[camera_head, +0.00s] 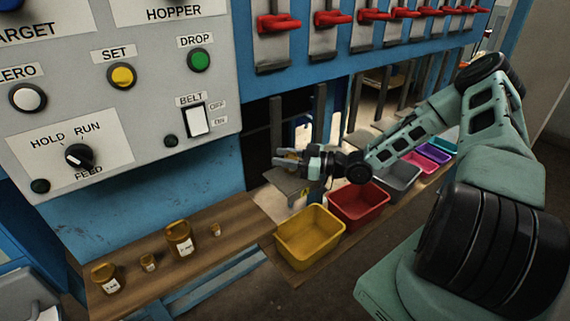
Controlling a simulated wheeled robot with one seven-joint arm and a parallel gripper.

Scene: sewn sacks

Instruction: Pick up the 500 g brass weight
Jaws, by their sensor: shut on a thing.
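Several brass weights stand on a wooden shelf (150,287): a squat one (108,278) at the left, a small one (148,262), a large one (180,240) and another small one (215,229) at the right. Their white labels are too small to read, so I cannot tell which is 500 g. My gripper (288,159) is well to the right of and beyond them, above a grey plate (295,184). It is shut on a small brass-coloured thing, mostly hidden by the fingers; its label cannot be read.
A yellow bin (310,262), a red bin (362,222), a grey bin (400,176) and smaller coloured bins stand in a row to the right of the shelf. A grey control panel (115,120) is on the left; red levers (335,18) line the top.

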